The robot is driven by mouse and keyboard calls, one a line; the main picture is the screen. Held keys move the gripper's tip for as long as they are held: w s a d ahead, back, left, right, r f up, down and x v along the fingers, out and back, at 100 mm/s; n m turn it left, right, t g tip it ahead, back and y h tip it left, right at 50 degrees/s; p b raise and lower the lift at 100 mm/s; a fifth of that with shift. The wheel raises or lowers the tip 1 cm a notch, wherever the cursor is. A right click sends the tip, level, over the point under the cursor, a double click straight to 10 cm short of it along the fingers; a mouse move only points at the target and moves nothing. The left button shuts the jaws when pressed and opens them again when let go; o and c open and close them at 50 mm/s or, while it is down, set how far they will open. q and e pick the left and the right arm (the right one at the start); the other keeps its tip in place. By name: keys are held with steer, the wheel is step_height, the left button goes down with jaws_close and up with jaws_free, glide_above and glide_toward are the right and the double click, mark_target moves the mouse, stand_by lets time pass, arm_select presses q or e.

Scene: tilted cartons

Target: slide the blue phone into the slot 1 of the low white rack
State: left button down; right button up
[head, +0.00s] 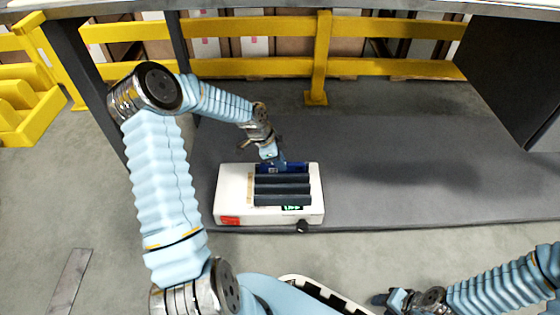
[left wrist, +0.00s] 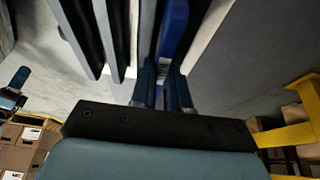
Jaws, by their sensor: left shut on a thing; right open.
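The low white rack (head: 235,190) stands on the dark grey surface, with several dark upright slabs (head: 282,189) across its top. The blue phone (head: 293,167) is at the rack's far side, behind the dark slabs. My left gripper (head: 270,156) is shut on the phone from above and behind. In the left wrist view the blue phone (left wrist: 173,32) stands on edge between the fingers (left wrist: 162,92), beside a white wall (left wrist: 208,35) of the rack; how deep it sits is hidden. My right gripper (head: 382,299) is open, empty and away from the rack.
The grey surface (head: 420,170) right of the rack is clear. A yellow rail (head: 250,67) runs behind, with cartons beyond it.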

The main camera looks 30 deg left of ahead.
arm_select(q)
steer(key=c, duration=1)
jaws_free()
steer(key=shift+c, duration=0.2)
steer(key=shift+r, duration=0.1)
steer(key=p+v, duration=0.3)
steer(key=v, duration=1)
steer(key=shift+a+r+p, duration=0.2)
steer(key=shift+r+p, duration=0.05)
steer(key=shift+p, duration=0.1)
steer(key=shift+s, duration=0.15)
